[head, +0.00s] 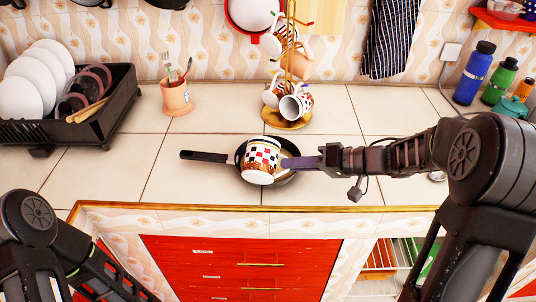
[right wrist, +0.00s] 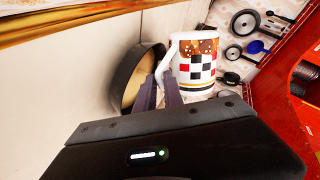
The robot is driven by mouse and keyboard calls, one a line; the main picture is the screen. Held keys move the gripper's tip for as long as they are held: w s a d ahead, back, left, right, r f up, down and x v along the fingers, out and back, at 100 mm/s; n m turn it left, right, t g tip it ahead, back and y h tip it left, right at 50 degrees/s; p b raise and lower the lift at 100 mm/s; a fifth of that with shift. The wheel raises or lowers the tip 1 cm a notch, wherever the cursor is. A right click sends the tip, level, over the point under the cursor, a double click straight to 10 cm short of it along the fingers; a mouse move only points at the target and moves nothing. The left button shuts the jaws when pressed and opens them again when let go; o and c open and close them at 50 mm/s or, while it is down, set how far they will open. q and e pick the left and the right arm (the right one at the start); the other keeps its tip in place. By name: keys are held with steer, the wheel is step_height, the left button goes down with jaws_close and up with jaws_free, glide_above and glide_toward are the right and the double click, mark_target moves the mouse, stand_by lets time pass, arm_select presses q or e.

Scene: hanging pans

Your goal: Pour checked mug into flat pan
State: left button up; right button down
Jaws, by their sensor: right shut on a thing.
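The checked mug (head: 261,160) is white with red and black squares. It is held over the black flat pan (head: 291,179), whose handle (head: 205,156) points left on the counter. My right gripper (head: 298,163) is shut on the mug's handle side, from the right. In the right wrist view the mug (right wrist: 196,72) is just beyond the fingers (right wrist: 167,85), its handle at them, with the pan (right wrist: 128,88) to the left. The mug looks tilted in the head view; its contents are hidden. My left arm shows at lower left, but its gripper is out of view.
A gold mug tree (head: 287,124) with several mugs stands behind the pan. A dish rack (head: 113,105) with plates is at left, near a utensil cup (head: 175,97). Bottles (head: 475,72) stand at right.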

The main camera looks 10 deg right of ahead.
steer(key=shift+f, duration=0.15)
stand_by(0.3)
